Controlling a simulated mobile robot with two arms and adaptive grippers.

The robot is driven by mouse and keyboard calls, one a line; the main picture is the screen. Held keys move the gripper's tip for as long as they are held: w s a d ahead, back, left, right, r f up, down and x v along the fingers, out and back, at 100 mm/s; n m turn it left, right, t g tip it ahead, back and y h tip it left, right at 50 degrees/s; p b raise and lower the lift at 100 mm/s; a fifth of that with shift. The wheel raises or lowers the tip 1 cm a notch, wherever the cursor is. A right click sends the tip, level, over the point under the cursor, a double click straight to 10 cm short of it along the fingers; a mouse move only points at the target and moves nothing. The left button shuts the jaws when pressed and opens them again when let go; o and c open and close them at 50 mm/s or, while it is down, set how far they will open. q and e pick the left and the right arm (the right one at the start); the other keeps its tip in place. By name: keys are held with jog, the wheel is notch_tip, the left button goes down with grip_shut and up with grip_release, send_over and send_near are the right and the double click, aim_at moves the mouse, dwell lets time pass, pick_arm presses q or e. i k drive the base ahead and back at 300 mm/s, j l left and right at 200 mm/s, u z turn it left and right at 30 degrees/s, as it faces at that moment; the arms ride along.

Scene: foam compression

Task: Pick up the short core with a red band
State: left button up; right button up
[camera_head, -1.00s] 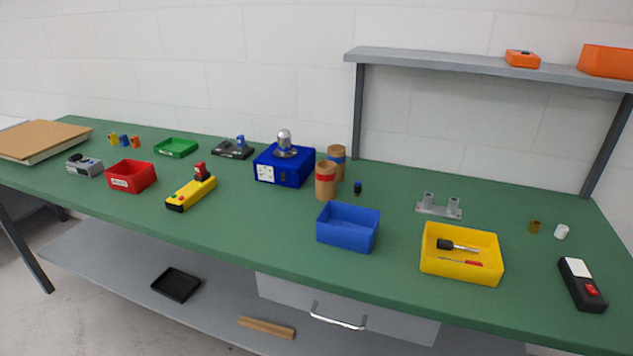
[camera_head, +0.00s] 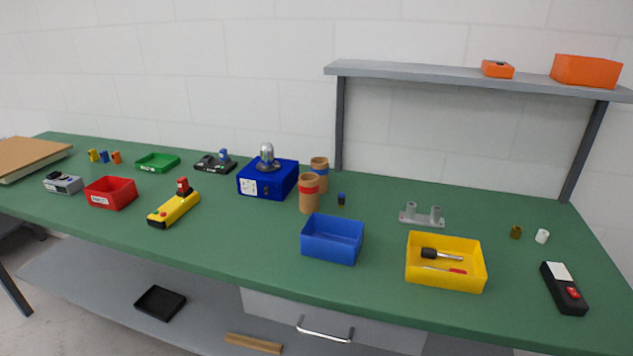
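A brown cylindrical core with a red band (camera_head: 309,193) stands upright on the green table, just right of the blue box with a metal dome. Another brown core with a blue band (camera_head: 320,172) stands behind it and to its right, partly hidden by it. I cannot tell from this view which core is shorter. Neither of my grippers is in view.
A blue bin (camera_head: 332,239) stands in front of the cores, and a small dark blue-topped piece (camera_head: 341,199) to their right. The blue box (camera_head: 267,181) is at their left. A yellow bin (camera_head: 445,273) holds tools. A shelf (camera_head: 450,78) is behind.

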aim_at(310, 193)
jog(key=i+j+u, duration=0.1)
jog(key=i, duration=0.4)
jog(key=i+j, duration=0.25)
jog(key=i, duration=0.2)
jog(key=u, duration=0.05)
